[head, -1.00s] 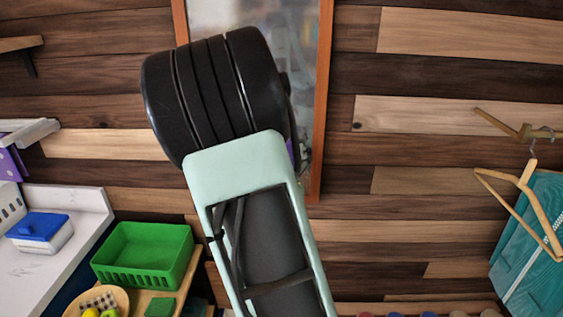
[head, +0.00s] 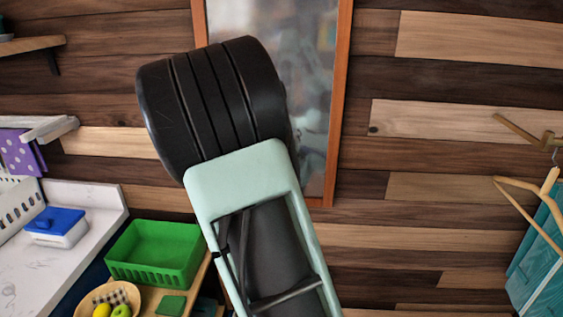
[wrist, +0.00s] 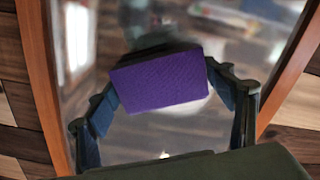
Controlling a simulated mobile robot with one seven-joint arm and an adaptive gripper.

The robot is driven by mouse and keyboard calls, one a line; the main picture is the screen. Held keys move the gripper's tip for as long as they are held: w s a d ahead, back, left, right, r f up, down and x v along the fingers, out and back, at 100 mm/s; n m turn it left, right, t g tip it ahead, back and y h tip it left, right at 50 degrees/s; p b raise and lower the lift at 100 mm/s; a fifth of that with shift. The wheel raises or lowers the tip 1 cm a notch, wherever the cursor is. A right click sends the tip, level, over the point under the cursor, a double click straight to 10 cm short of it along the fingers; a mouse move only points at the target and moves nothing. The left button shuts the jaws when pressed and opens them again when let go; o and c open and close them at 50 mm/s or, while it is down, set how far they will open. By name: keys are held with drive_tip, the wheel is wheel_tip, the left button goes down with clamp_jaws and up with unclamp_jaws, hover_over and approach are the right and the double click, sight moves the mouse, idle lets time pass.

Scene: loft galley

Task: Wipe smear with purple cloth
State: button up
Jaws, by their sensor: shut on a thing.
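My gripper (wrist: 160,86) is shut on a purple cloth (wrist: 160,80), which shows as a flat folded block between the two fingers in the wrist view. Behind it is a mirror (wrist: 105,125) in an orange-brown wooden frame. The head view also shows the mirror (head: 318,100) on the wall, partly covered by my arm. My gripper and the cloth are hidden behind the arm there. Pale, blurred patches show in the glass, but I cannot tell smear from reflection. I cannot tell whether the cloth touches the glass.
At the lower left are a green basket (head: 155,255), a bowl of fruit (head: 92,296) and a blue-lidded box (head: 57,226) on a white counter (head: 85,200). A purple dotted cloth (head: 20,150) hangs from a rack. A wooden hanger (head: 530,188) is at the right.

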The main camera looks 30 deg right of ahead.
drive_tip(key=shift+w+a+r+p, duration=1.15)
drive_tip(key=shift+w+a, duration=1)
drive_tip(key=shift+a, duration=1)
drive_tip(key=shift+s+d+b, duration=0.9)
drive_tip(key=shift+s+d, duration=0.4)
drive_tip(key=shift+d, duration=0.65)
drive_tip(key=shift+s+d+b, duration=0.95)
drive_tip(key=shift+s+d, duration=0.4)
drive_tip(key=shift+d, duration=0.55)
drive_tip(key=shift+s+d+b, duration=0.9)
drive_tip(key=shift+s+d, duration=0.4)
drive_tip(key=shift+d, duration=0.65)
drive_tip(key=shift+a, duration=0.15)
drive_tip(key=b, duration=0.4)
approach(298, 148)
drive_tip(key=shift+w, duration=0.2)
